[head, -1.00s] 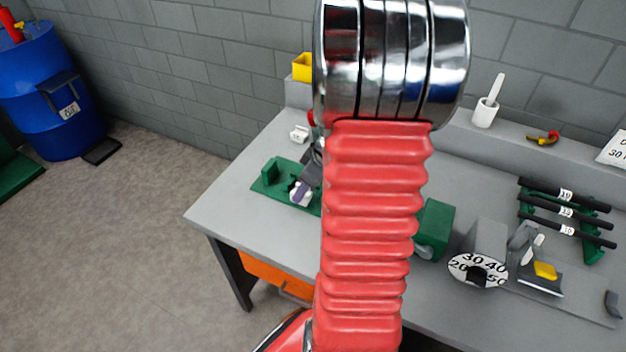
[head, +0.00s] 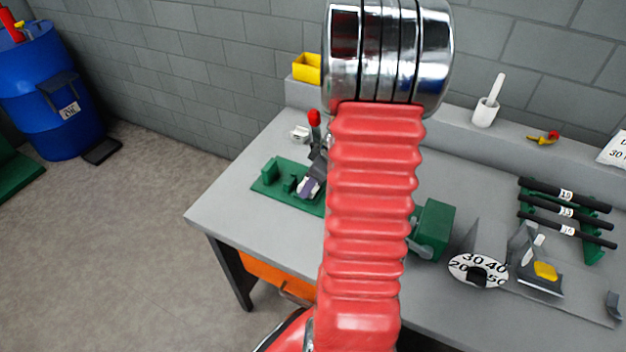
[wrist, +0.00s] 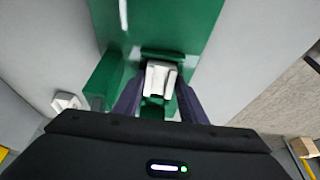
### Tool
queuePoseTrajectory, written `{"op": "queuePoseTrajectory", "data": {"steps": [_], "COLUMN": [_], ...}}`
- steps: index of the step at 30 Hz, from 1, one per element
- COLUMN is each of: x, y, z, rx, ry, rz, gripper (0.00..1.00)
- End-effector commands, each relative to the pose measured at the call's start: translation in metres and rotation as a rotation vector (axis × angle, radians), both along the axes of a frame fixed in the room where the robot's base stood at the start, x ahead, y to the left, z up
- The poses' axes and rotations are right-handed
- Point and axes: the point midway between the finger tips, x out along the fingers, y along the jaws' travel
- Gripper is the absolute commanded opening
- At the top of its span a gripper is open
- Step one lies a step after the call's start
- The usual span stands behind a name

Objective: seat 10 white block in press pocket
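A white block (wrist: 160,78) sits between the two dark purple fingers of my gripper (wrist: 160,84) in the wrist view. The fingers close in on both its sides, and the block is over a dark slot area of the green press base (wrist: 188,25). Whether it rests in the pocket or just above cannot be told. In the head view, my gripper (head: 309,187) is low over the left part of the green base (head: 270,185), and the held block is mostly hidden. No number is readable on it.
Another white block (head: 299,133) lies on the grey bench behind the press. A red-knobbed lever (head: 314,118) stands at the press. A green housing (head: 436,228), a numbered dial (head: 478,270) and a rack of black rods (head: 565,212) are to the right. A yellow bin (head: 306,68) is behind.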

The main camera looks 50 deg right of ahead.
Motion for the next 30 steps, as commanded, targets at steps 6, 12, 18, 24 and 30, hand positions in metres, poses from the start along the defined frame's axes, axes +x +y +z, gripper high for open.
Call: {"op": "queuePoseTrajectory", "data": {"steps": [6,12,18,24,30], "x": [0.001,0.002,-0.001,-0.009,-0.021], "y": [-0.001,-0.002,-0.003,-0.006,-0.009], "z": [0.002,0.003,0.011,0.032,0.061], "rx": [-0.003,-0.005,-0.005,-0.007,-0.008], "ry": [-0.004,-0.005,-0.008,-0.008,-0.008], "rz": [-0.001,-0.001,-0.002,-0.002,-0.002], "gripper": [0.53,0.53,0.53,0.53,0.53]}}
